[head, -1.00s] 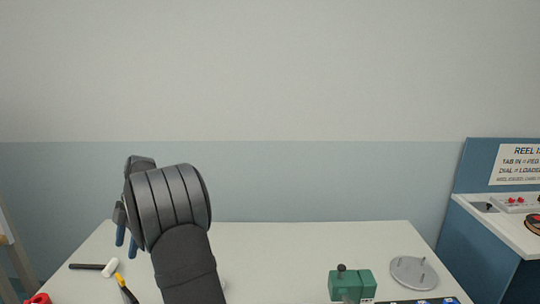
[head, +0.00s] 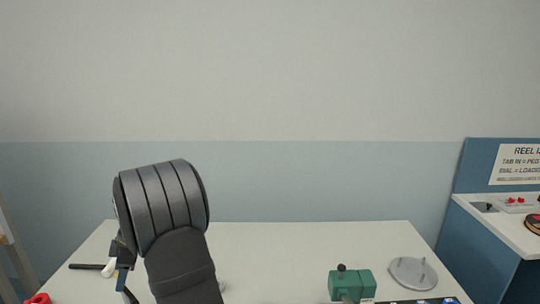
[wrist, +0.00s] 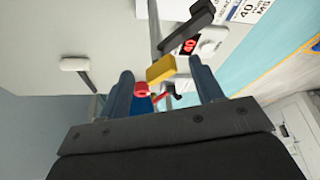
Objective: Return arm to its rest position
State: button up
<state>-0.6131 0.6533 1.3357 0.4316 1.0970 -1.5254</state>
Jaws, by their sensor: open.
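My gripper (head: 121,272) hangs low at the left of the white table in the head view, partly hidden behind my dark arm. In the wrist view my gripper (wrist: 161,68) shows two blue fingers spread apart, with nothing visibly held between them. A yellow block-like part (wrist: 160,69) and a red part (wrist: 141,88) appear in line with the gap between the fingers; their distance from the fingers is unclear. A hammer with a black handle (head: 84,266) and white head lies on the table beside my gripper.
The white table (head: 300,245) is mostly bare in the middle. A green block with a black knob (head: 352,284) and a grey disc with pegs (head: 412,273) stand at the right. A blue station (head: 485,235) is beyond. A red item (head: 40,298) lies front left.

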jog(key=m, duration=0.1)
jog(key=m+t, duration=0.1)
jog(key=m, duration=0.1)
jog(key=m+t, duration=0.1)
jog(key=m, duration=0.1)
jog(key=shift+s+y, duration=0.3)
jog(key=shift+s+m+t, duration=0.2)
jog(key=shift+m+t, duration=0.6)
jog(key=shift+m, duration=1.5)
jog(key=shift+m+h, duration=0.3)
jog(key=shift+h, duration=0.1)
jog(key=shift+w+n+g+y, duration=0.15)
jog(key=shift+n+g, duration=0.2)
jog(key=shift+n, duration=0.6)
jog(key=shift+w+n+g+y, duration=0.15)
jog(key=shift+n+g, duration=0.2)
jog(key=shift+n, duration=0.6)
jog(key=shift+w+n+g, duration=0.15)
jog(key=shift+n+g, duration=0.65)
jog(key=shift+n, duration=1.4)
